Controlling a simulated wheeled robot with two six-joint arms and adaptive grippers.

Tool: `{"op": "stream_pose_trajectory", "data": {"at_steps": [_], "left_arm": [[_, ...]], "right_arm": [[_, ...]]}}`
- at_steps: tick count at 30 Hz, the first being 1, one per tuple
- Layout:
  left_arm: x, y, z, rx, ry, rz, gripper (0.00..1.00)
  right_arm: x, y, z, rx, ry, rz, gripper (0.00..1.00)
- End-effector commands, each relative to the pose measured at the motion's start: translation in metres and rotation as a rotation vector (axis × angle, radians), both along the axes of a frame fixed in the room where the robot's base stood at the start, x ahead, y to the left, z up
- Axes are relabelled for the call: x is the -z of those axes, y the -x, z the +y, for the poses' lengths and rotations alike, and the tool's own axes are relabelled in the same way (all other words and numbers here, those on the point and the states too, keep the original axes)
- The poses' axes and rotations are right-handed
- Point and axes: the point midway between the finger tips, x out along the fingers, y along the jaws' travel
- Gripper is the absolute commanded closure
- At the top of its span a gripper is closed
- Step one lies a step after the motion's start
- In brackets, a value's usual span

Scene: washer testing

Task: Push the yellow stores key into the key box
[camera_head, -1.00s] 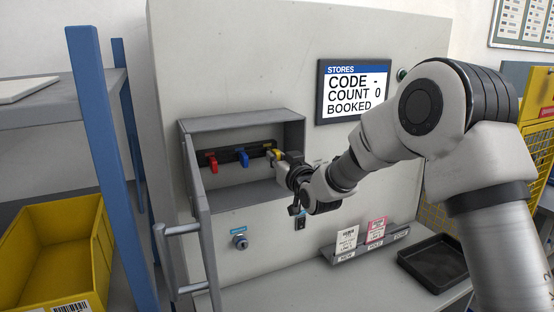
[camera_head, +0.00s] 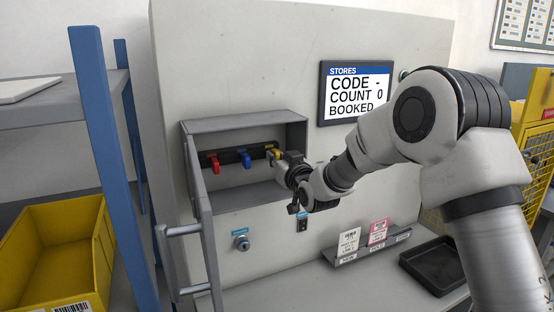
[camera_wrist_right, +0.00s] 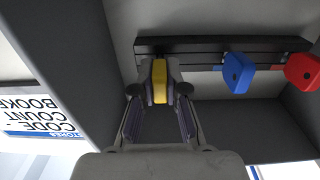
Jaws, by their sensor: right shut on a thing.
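The yellow stores key (camera_wrist_right: 159,82) is between the fingertips of my right gripper (camera_wrist_right: 159,88), which is shut on it. In the right wrist view the key's far end is against or close to the black key rail; I cannot tell how deep it sits. In the head view the yellow key (camera_head: 274,154) shows at the right end of the rail (camera_head: 236,156), with my right gripper (camera_head: 279,160) at it, inside the open grey key box (camera_head: 246,122). My left gripper does not show.
A red key (camera_head: 214,163) and a blue key (camera_head: 244,159) hang on the same rail, left of the yellow one. The box's open door (camera_head: 202,222) stands at its left. A screen (camera_head: 356,92), a card rack (camera_head: 372,247) and a black tray (camera_head: 436,265) are to the right.

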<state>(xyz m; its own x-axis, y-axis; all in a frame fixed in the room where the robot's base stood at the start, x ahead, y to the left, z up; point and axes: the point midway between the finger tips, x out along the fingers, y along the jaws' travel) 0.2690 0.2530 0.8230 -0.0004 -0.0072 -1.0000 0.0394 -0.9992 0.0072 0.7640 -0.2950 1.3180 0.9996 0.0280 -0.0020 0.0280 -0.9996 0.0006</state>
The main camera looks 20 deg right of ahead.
Motion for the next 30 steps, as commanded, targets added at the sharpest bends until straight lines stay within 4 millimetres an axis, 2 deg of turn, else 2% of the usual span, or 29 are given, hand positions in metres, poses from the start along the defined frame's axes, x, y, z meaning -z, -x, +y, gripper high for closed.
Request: {"op": "stream_pose_trajectory", "data": {"at_steps": [27, 28, 30], "left_arm": [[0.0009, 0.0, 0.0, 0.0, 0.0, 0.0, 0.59], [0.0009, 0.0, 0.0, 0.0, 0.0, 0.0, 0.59], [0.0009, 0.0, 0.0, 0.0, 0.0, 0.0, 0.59]], "right_arm": [[-0.0001, -0.0089, 0.0002, 0.0, 0.0, 0.0, 1.0], [0.0, -0.0089, 0.0002, 0.0, 0.0, 0.0, 0.84], [0.0, -0.0089, 0.0002, 0.0, 0.0, 0.0, 0.59]]}}
